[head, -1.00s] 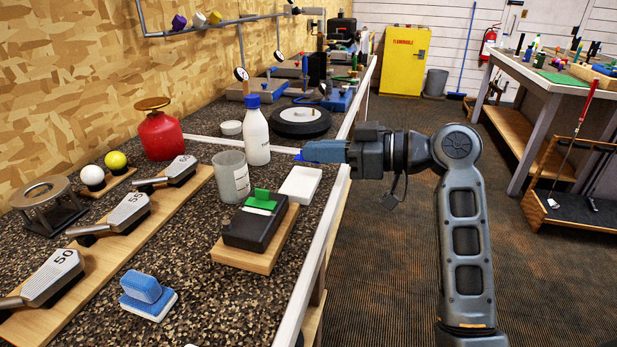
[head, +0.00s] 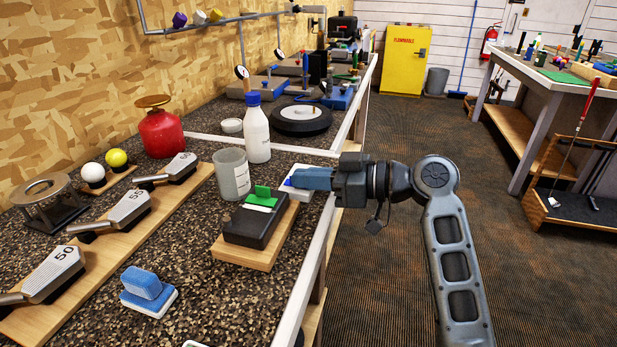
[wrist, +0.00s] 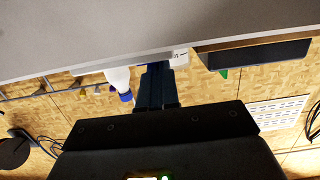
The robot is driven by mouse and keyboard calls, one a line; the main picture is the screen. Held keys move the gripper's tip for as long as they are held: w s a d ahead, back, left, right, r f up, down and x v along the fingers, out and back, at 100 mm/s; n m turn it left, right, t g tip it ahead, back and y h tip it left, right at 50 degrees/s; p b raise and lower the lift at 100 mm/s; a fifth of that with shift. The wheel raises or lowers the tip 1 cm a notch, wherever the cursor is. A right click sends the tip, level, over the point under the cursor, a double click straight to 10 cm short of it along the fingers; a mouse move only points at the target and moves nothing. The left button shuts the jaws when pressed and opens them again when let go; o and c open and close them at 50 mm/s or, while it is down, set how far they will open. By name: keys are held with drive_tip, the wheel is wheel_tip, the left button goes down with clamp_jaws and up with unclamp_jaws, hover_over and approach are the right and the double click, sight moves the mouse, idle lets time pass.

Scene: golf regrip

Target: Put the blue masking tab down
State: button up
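The blue masking tab (head: 288,182) shows as a small bright-blue bit at the tip of my gripper (head: 294,180) in the head view. The gripper's fingers look closed on it, pointing left over the white pad (head: 302,194). The gap between tab and pad, if any, cannot be judged. In the wrist view the dark fingers (wrist: 156,88) are together, their tips beside a white edge with dark marks (wrist: 180,54). The tab cannot be made out there.
A black block with a green tab (head: 262,196) on a wooden base stands just in front of the pad. A grey cup (head: 232,176) and a white bottle with blue cap (head: 257,135) stand to the left. The bench's white edge (head: 318,250) runs along the right.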

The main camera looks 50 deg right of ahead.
drive_tip(key=o, duration=0.4)
drive_tip(key=shift+r, duration=0.25)
drive_tip(key=b+v, duration=0.1)
drive_tip(key=v, duration=1.1)
drive_tip(key=shift+f, duration=0.15)
